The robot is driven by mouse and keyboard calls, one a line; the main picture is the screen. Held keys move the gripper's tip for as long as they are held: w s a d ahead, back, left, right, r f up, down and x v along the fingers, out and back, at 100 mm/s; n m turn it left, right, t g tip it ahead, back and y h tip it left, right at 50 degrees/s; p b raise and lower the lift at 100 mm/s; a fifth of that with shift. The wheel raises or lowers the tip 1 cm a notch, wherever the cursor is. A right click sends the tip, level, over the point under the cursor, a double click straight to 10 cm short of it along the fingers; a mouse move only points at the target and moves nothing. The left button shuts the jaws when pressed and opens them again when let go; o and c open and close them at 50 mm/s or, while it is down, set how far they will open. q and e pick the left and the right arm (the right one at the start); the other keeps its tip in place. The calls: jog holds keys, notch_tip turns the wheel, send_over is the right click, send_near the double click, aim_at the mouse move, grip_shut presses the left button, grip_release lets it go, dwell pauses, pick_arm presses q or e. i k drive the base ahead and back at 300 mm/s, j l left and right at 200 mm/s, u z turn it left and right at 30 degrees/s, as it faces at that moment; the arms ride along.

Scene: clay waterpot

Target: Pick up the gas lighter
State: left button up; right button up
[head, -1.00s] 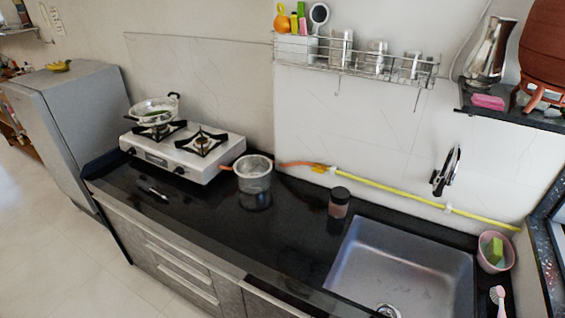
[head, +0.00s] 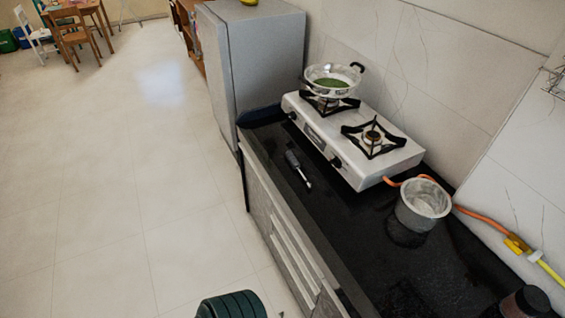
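The gas lighter (head: 298,170) lies on the black countertop (head: 268,150), in front of the white stove. It is a small slim tool with a dark handle and a lighter, shiny tip pointing toward the lower right. Nothing covers it. I see no gripper of mine in the head view, so neither gripper is seen near the lighter.
The white two-burner stove (head: 340,155) holds a pan (head: 333,80). A metal pot (head: 424,203) stands right of the lighter; a dark-lidded jar (head: 527,303) is lower right. A grey fridge (head: 255,60) is behind. A dark ribbed shape (head: 232,305) is unclear. Floor at left is open.

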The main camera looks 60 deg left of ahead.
aim_at(294, 161)
jog(key=u, duration=1.85)
